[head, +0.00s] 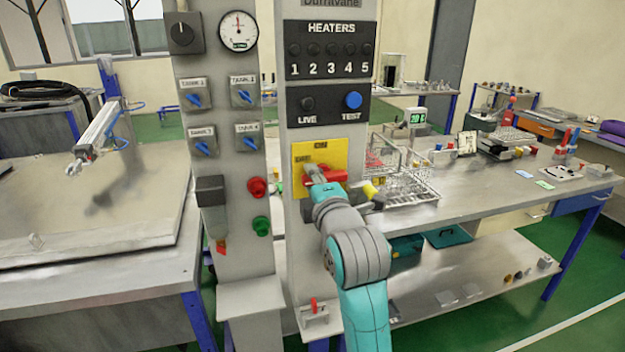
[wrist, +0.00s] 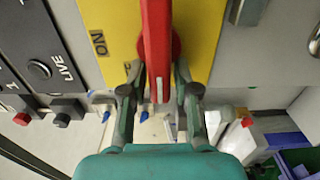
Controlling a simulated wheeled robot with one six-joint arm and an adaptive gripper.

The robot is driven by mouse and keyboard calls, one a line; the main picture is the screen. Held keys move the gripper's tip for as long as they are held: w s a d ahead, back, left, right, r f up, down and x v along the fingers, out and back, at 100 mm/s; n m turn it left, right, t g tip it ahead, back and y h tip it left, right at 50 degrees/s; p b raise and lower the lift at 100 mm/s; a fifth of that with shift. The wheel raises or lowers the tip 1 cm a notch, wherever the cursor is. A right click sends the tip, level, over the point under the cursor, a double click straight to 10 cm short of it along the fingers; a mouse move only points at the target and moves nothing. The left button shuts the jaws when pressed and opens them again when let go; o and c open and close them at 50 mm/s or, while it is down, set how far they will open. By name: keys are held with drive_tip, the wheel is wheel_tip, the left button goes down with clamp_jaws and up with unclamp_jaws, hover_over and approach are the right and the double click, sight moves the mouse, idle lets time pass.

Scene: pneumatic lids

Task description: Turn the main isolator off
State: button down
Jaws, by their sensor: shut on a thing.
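The main isolator has a red handle (head: 332,174) on a yellow plate (head: 336,152) low on the grey panel column. ON is printed at the plate's top and OFF at its left. The handle lies roughly crosswise, with its gripped end toward the OFF side. My gripper (head: 312,173) is at the plate, partly covering the handle. In the wrist view the red handle (wrist: 157,45) stands between the two fingers of my gripper (wrist: 160,88), which are shut on its end. The yellow plate (wrist: 205,35) is behind it there.
The heaters panel (head: 328,50) and LIVE/TEST buttons (head: 328,104) sit just above. A second column (head: 225,170) with blue tank valves stands close on the left. A wire basket (head: 412,190) is on the bench at right. A red lever (head: 314,306) is below.

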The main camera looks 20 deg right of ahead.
drive_tip(key=shift+d+f, duration=0.2)
drive_tip(key=shift+f, duration=0.05)
drive_tip(key=c, duration=1)
unclamp_jaws()
drive_tip(key=shift+c, duration=0.2)
drive_tip(key=shift+r, duration=0.1)
drive_tip(key=s, duration=1.2)
